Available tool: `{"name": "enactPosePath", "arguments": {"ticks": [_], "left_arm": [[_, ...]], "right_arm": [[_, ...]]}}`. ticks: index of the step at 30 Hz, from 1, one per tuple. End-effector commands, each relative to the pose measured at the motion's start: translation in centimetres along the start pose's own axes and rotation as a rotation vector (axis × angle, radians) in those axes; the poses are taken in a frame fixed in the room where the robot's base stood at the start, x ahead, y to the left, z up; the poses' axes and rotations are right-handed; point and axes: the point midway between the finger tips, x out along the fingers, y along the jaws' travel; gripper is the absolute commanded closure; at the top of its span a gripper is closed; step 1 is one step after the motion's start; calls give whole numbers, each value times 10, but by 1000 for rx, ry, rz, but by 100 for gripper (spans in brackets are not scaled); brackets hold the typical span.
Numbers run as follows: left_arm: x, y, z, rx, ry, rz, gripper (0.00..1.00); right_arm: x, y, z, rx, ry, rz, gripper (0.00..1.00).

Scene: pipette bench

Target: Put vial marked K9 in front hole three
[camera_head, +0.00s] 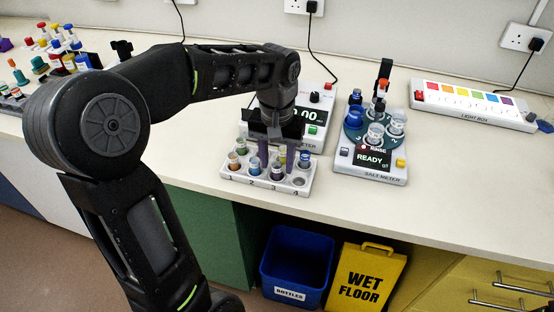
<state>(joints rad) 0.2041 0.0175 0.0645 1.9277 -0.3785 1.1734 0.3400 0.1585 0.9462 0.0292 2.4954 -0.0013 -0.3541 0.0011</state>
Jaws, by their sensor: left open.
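A white vial rack (225,174) with numbered front holes stands near the bench's front edge. Several vials with coloured contents stand in its two rows, among them an orange one (233,162) at front left and a blue one (254,169) beside it. A dark-topped vial (277,173) stands further right in the front row. The rightmost front hole (298,182) looks empty. The mark K9 is too small to read on any vial. My left gripper (276,156) is open, pointing down over the rack, its fingers among the back-row vials and hiding some. My right gripper is not in view.
A meter with a display (318,113) stands behind the rack. The salt meter (370,173), carrying several vials, is to its right, and a light box (470,105) is further right. Coloured bottles (69,63) crowd the far left.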

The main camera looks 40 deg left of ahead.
Motion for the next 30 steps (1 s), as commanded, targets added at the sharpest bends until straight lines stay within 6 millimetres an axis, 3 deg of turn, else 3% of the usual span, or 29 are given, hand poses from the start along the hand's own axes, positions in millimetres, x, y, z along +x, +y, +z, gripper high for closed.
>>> {"name": "enactPosePath", "arguments": {"ticks": [5, 11, 17, 22, 30], "left_arm": [[-22, 0, -1, -1, 5, 1, 57], [-65, 0, -1, -1, 5, 2, 57], [-112, 0, 0, 0, 1, 1, 57], [-123, 0, 0, 0, 0, 0, 57], [-122, 0, 0, 0, 0, 0, 57]], "right_arm": [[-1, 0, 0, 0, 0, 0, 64], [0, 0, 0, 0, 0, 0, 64], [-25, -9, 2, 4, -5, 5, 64], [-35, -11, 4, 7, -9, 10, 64], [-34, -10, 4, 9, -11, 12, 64]]}}
